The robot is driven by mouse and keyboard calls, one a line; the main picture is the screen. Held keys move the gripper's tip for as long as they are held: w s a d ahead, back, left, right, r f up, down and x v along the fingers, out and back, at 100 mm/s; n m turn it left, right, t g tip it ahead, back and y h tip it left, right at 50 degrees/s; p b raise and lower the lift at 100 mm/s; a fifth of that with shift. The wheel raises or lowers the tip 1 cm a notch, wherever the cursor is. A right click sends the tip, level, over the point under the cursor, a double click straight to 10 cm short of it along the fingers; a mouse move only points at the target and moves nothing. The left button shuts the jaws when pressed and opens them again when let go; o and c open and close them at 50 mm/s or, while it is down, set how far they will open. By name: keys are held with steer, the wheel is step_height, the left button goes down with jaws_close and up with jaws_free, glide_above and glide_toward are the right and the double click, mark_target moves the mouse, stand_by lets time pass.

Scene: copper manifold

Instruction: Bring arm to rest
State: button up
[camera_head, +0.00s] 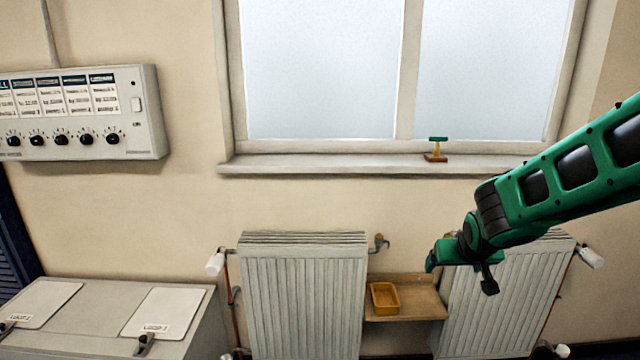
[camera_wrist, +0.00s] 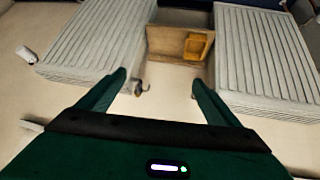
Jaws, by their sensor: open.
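My green arm reaches in from the right in the head view, in front of the right radiator. My gripper (camera_head: 460,270) hangs at its end, above and to the right of a small wooden shelf. In the wrist view my gripper (camera_wrist: 158,88) shows two green fingers spread wide apart. Nothing sits between the fingertips, and the gripper holds nothing. A small valve or tap end shows beyond the left finger in the wrist view; I cannot tell its distance from the finger.
Two ribbed radiators, left (camera_head: 303,290) and right (camera_head: 515,300), flank the wooden shelf (camera_head: 425,300) with a yellow tray (camera_head: 385,298). A small green-topped object (camera_head: 437,150) stands on the windowsill (camera_head: 340,164). A control box (camera_head: 150,110) hangs left above a lidded cabinet (camera_head: 195,330).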

steer(key=s+a+r+n+g+y, duration=0.1)
steer(key=s+a+r+g, duration=0.1)
steer(key=s, duration=0.7)
steer(key=s+a+r+g+y, duration=0.1)
steer(key=s+r, duration=0.2)
steer(key=s, duration=0.7)
steer(key=s+d+f+m+g, duration=0.1)
steer(key=s+d+m+g, duration=0.1)
steer(key=s+d, duration=0.3)
steer(key=s+d+f+m+g, duration=0.1)
steer(key=s+d+m+g, duration=0.2)
steer(key=s, duration=0.9)
steer(key=d+m, duration=0.1)
steer(key=d, duration=0.2)
steer(key=shift+f, duration=0.1)
steer(key=shift+w+f, duration=0.25)
steer(key=shift+w, duration=0.4)
